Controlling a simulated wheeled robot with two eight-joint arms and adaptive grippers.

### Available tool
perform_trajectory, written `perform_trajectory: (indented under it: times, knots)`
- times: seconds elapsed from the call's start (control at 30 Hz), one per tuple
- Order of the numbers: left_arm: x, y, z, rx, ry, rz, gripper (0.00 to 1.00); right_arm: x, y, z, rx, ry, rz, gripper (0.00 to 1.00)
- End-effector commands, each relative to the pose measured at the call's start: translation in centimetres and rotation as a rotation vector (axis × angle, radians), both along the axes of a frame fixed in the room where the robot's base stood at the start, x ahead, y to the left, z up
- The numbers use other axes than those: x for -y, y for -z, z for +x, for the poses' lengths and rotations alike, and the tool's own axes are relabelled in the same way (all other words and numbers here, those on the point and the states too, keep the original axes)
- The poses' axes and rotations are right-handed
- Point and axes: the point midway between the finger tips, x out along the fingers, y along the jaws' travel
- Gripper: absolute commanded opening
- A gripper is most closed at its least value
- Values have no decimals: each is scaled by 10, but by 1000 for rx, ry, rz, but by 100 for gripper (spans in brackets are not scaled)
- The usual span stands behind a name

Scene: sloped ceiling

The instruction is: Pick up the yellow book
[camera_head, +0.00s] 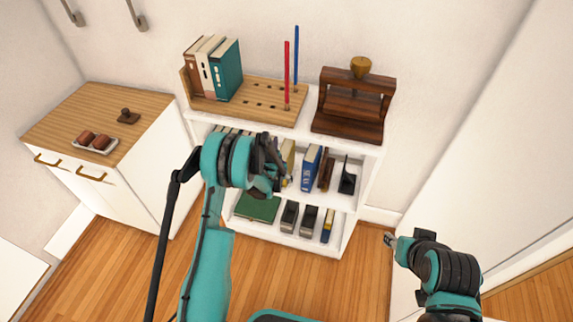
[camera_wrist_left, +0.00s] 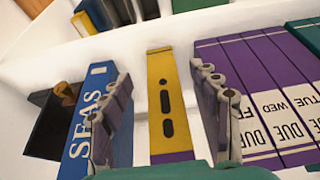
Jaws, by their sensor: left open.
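The yellow book (camera_head: 289,152) stands upright on the middle shelf of a white bookcase, partly hidden by my left gripper (camera_head: 272,178). In the left wrist view, the yellow book (camera_wrist_left: 162,70) shows its spine, with dark markings and a purple end. My left gripper (camera_wrist_left: 163,105) is open, with one finger to each side of the yellow book in that view. Gaps show between the fingers and the spine, and I cannot tell how deep the fingers reach. My right gripper (camera_head: 389,240) is low at the right, away from the bookcase; its jaws are too small to read.
A blue book (camera_wrist_left: 93,115) and purple books (camera_wrist_left: 255,95) flank the yellow book in the left wrist view. The white bookcase (camera_head: 354,225) holds a wooden rack (camera_head: 255,112) and a dark wooden stand (camera_head: 350,105) on top. A white cabinet (camera_head: 150,185) stands left; open floor lies in front.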

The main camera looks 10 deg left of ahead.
Motion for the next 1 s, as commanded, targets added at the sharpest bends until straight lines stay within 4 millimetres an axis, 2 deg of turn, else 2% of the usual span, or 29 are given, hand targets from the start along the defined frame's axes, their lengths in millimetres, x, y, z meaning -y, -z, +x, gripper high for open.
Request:
perform_trajectory:
  times: [0.17,0.4,0.5,0.77,0.87,1.0]
  knots:
    - [0,1,15,0,0,0,62,0,5,0,0,0,0,40]
    - [2,2,55,0,0,0,62,0,19,0,0,0,0,40]
    - [1,11,56,0,0,0,62,0,27,0,0,0,0,40]
    - [2,10,57,0,0,0,62,0,26,0,0,0,0,40]
    - [2,10,57,0,0,0,38,0,25,0,0,0,0,40]
    - [1,10,57,0,0,0,1,0,26,0,0,0,0,40]
